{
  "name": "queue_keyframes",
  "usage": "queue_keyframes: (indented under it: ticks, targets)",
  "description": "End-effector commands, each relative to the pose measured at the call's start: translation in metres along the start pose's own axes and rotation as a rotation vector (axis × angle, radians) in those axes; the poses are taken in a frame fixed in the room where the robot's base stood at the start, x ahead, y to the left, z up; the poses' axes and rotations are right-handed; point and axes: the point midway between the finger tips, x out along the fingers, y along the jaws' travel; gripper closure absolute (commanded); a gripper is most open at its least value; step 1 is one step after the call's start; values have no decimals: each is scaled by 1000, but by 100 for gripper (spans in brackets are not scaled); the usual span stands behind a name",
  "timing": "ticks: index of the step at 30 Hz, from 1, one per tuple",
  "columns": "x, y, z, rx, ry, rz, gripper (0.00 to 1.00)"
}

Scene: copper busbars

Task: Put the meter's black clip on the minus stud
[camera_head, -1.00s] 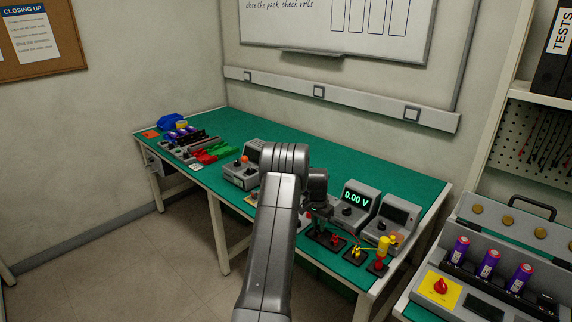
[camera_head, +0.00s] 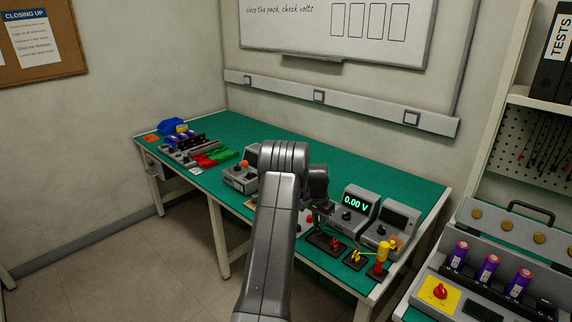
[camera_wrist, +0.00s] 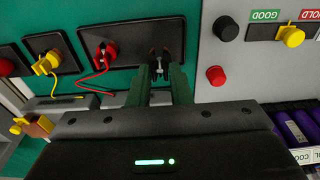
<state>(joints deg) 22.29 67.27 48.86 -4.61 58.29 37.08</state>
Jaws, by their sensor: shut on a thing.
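The black clip (camera_wrist: 158,66) is between the two fingertips of my gripper (camera_wrist: 160,82) in the wrist view, and the gripper is shut on it. The clip is over the right end of a dark base plate (camera_wrist: 130,60); I cannot tell whether it touches the plate. A red clip (camera_wrist: 104,52) with a red lead sits on the same plate, to the left. A black knob-like stud (camera_wrist: 225,32) and a red one (camera_wrist: 215,75) stand on a grey surface to the right; no minus mark is readable.
A yellow clip (camera_wrist: 45,63) is on another dark plate at the left. A grey unit with a yellow knob (camera_wrist: 290,36) and GOOD and HOLD labels is at the upper right. Purple cells (camera_wrist: 300,130) lie at the lower right. Green bench top (camera_head: 290,140) is clear behind my arm.

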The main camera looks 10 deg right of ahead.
Motion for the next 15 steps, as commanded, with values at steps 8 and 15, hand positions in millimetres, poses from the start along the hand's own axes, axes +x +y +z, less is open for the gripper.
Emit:
queue_keyframes:
  ticks: [8,15]
  targets:
    - [-6,0,-1,0,0,0,98]
    - [-11,0,-2,0,2,-2,98]
